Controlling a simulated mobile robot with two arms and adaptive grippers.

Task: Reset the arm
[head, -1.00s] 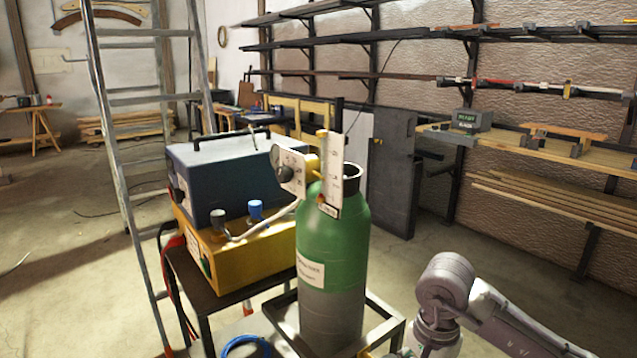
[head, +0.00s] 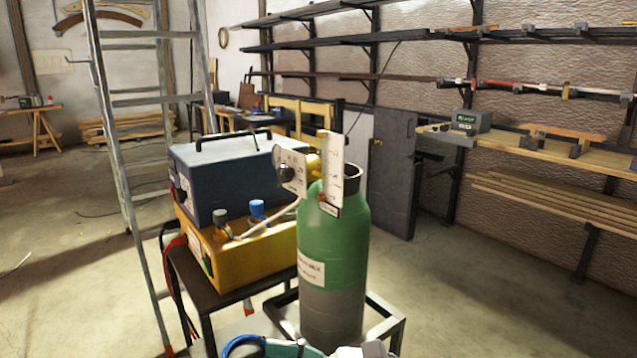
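A small grey-white piece, which looks like part of my arm, shows at the bottom edge in the head view, just in front of the foot of the green and grey gas cylinder (head: 333,262). Only its top is in the picture, and I cannot tell which part it is. No fingers of my left or right gripper show.
The cylinder stands upright on a metal cart (head: 388,325). Beside it, a blue box (head: 222,178) sits on a yellow unit (head: 258,258). A ladder (head: 118,165) stands behind on the left. A wooden workbench (head: 540,150) runs along the right wall. The floor at lower right is clear.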

